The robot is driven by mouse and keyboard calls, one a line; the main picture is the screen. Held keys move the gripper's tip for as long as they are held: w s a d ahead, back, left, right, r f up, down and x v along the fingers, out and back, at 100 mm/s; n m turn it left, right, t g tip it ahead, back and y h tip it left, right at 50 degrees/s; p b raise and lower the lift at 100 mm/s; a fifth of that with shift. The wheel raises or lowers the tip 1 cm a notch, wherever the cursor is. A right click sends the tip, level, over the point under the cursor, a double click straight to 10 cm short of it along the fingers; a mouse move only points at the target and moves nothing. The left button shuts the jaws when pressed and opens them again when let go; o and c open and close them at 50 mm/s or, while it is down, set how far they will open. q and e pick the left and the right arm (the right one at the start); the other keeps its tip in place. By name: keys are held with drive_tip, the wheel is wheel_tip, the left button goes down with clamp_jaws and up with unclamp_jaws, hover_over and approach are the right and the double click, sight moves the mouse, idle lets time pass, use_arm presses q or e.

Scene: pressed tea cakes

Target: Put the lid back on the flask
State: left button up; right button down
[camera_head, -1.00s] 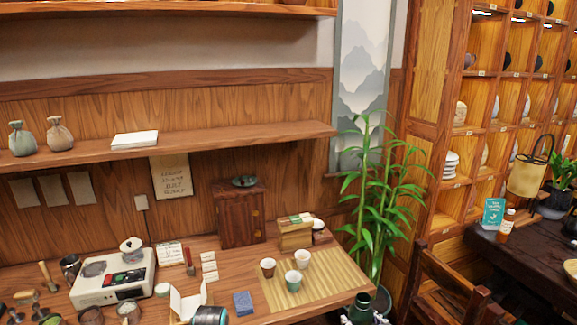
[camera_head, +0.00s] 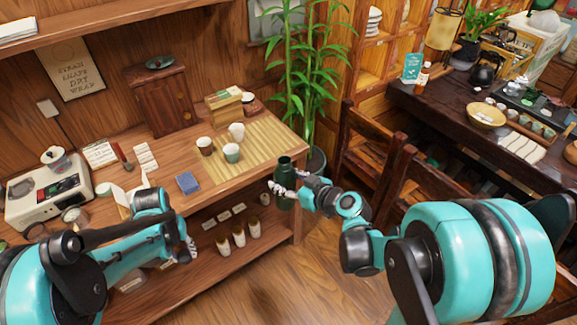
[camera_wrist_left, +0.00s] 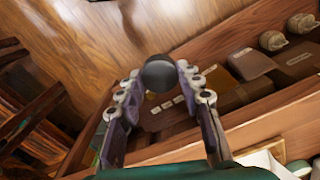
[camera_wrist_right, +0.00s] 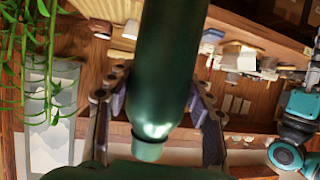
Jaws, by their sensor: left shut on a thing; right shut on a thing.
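The dark green flask (camera_head: 284,192) is upright in the head view, in front of the table's right end, with its neck at the top and no lid on it. My right gripper (camera_head: 283,189) is shut around its body. The flask (camera_wrist_right: 170,70) fills the middle of the right wrist view between the fingers. My left gripper (camera_wrist_left: 159,82) is shut on a small dark round lid (camera_wrist_left: 159,73), held between its fingertips. In the head view my left gripper (camera_head: 191,245) is lower left of the flask and well apart from it; the lid cannot be made out there.
The wooden table (camera_head: 262,172) carries cups on a bamboo mat (camera_head: 262,150), a blue box (camera_head: 187,182) and a scale (camera_head: 45,200). Its lower shelf (camera_head: 190,270) holds several items.

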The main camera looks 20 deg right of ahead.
drive_tip(key=w+a+f+n+g+y, duration=0.2)
drive_tip(key=a+f+n+g+y, duration=0.5)
drive_tip(key=a, duration=0.6)
drive_tip(key=f+n+g, duration=0.1)
drive_tip(key=n+g, duration=0.1)
drive_tip(key=n, duration=0.1)
drive_tip(key=shift+a+n+g, duration=0.3)
drive_tip(key=shift+a, duration=0.1)
use_arm(q)
drive_tip(key=w+d+r+m, duration=0.2)
drive_tip(key=w+d+r, duration=0.2)
drive_tip(key=d+r, duration=0.5)
drive_tip(key=w+d+r+m, duration=0.2)
drive_tip(key=w+d+r, duration=0.3)
drive_tip(key=d+r, duration=0.5)
wheel_tip(320, 180, up, 4)
drive_tip(key=shift+w+f, duration=0.1)
drive_tip(key=shift+w, duration=0.1)
drive_tip(key=shift+f, duration=2)
